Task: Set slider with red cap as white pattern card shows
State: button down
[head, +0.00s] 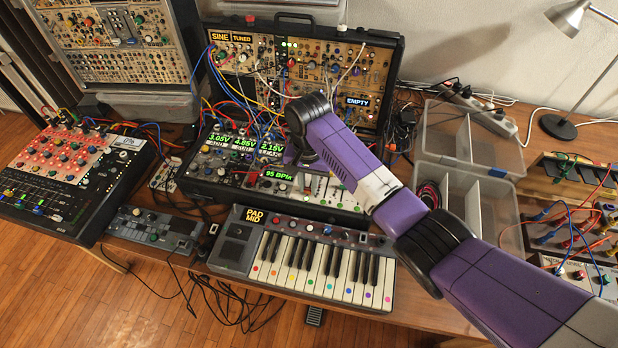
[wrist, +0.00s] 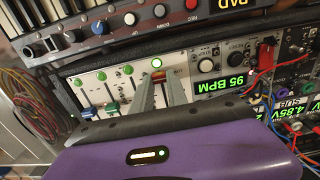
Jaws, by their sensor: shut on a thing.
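The slider with the red cap (wrist: 154,76) is on a white slider panel (wrist: 97,92) in the wrist view. Only a small red-orange part of the cap shows between my fingers. My gripper (wrist: 158,82) is shut on this cap. Its two grey fingers hide much of the cap and its slot. In the head view the same panel (head: 318,186) is partly behind my arm, and the cap cannot be made out. I cannot pick out a white pattern card with certainty in either view.
A "95 BPM" display (wrist: 223,86) and patch cables (wrist: 273,70) are on one side. A small keyboard (head: 310,262) lies in front, and clear plastic bins (head: 470,190) stand to the right.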

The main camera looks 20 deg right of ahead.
aim_at(308, 188)
jog(key=shift+s, duration=0.1)
jog(key=c, duration=1.6)
grip_release()
jog(key=shift+o, duration=0.2)
jog(key=shift+r+b, duration=0.4)
jog(key=shift+r, duration=3.5)
